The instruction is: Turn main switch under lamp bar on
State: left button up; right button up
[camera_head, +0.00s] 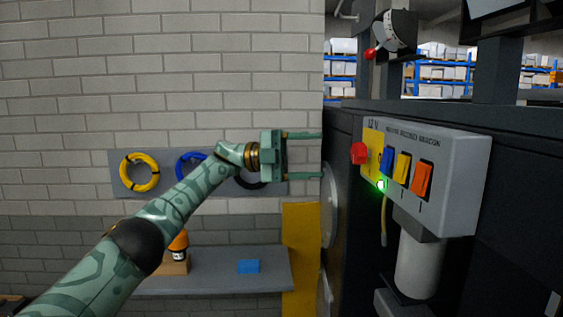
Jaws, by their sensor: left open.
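A grey switch box (455,180) is on the dark chassis at right. Its yellow plate (372,150) bears a red knob (359,153). Blue (387,160), yellow (402,168) and orange (422,180) rocker switches sit beside it. A green light (381,185) glows below the blue rocker. The small lettering is only partly readable, so I cannot tell which control is the main switch. My left gripper (320,155) is open and empty, its fingers pointing right, left of the red knob and apart from it in the picture. My right gripper is not visible.
A round device (398,30) with a red-tipped lever (371,53) sits above the box. A white cylinder (418,265) and a short cable (384,228) hang below it. A grey shelf (215,285) holds a blue block (248,266). Coils hang on a wall board (120,180).

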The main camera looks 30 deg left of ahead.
pick_arm(q)
jog(key=v, duration=0.7)
jog(key=shift+a, duration=0.45)
